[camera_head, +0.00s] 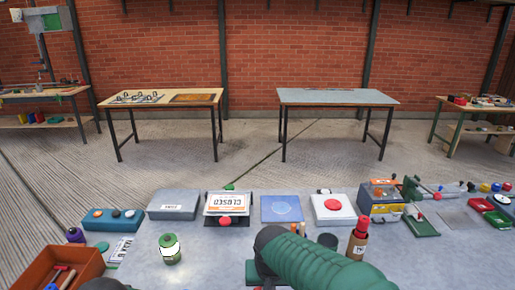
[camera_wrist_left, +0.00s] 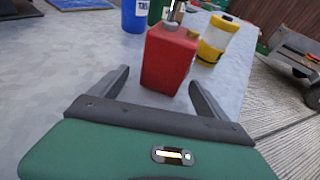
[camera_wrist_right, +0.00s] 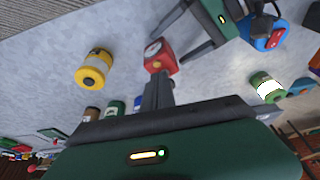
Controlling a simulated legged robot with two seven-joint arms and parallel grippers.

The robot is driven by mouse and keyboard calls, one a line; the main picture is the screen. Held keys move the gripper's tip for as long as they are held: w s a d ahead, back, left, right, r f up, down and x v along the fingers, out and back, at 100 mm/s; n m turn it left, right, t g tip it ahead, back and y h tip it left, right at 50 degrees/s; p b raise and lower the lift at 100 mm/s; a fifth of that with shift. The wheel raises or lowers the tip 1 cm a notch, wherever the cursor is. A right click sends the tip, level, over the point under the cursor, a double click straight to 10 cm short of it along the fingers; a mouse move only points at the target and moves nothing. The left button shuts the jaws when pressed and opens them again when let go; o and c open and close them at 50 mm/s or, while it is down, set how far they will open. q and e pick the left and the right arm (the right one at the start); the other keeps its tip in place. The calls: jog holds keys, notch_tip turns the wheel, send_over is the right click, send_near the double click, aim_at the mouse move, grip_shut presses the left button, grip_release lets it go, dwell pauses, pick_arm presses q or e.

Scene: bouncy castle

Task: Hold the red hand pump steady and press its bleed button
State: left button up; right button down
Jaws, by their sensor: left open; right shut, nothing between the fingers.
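The red hand pump (camera_wrist_left: 168,60) stands on the grey table in the left wrist view, with a metal fitting on top. My left gripper (camera_wrist_left: 160,80) is open, its fingers spread toward the pump, apparently one on either side. In the right wrist view the pump (camera_wrist_right: 161,58) shows its top with a round pale and red part; I cannot tell if this is the bleed button. My right gripper (camera_wrist_right: 158,78) is shut and empty, its tips overlapping the pump's near edge; I cannot tell if they touch. My left gripper's fingers (camera_wrist_right: 182,36) are beside the pump there. In the head view my arm hides the pump.
A yellow-banded jar (camera_wrist_left: 215,40) and a blue container (camera_wrist_left: 134,14) stand close behind the pump. A green can (camera_head: 170,250) and a brown red-capped bottle (camera_head: 357,242) stand on the table. Several button boxes, including a white one with a red button (camera_head: 332,208), line the far edge.

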pick_arm(q)
jog(key=v, duration=1.1)
jog(key=shift+s+a+r, duration=0.1)
jog(key=shift+a, duration=0.1)
jog(key=shift+s+r, duration=0.15)
jog(key=shift+s, duration=0.2)
jog(key=s+r+m+g+y+p, duration=0.25)
jog(key=s+m+g+y, duration=0.25)
jog(key=s+m+g, duration=0.7)
jog(key=s+a+r+m+t+y+p, duration=0.1)
jog(key=a+r+m+t+y+p, duration=0.1)
jog(key=a+r+m+t+y, duration=0.3)
jog(key=shift+s+a+r+m+t+y, duration=0.35)
jog(key=shift+a+m+t+y, duration=0.55)
jog(key=shift+a+m, duration=2.15)
pick_arm(e)
jog(key=s+d+f, duration=0.2)
jog(key=s+d, duration=0.6)
jog(key=s+d+f, duration=0.3)
jog(key=s+d, duration=0.5)
jog(key=s, duration=0.1)
jog(key=shift+s+d+g, duration=0.25)
jog(key=shift+d+g, duration=0.05)
jog(key=shift+g, duration=0.1)
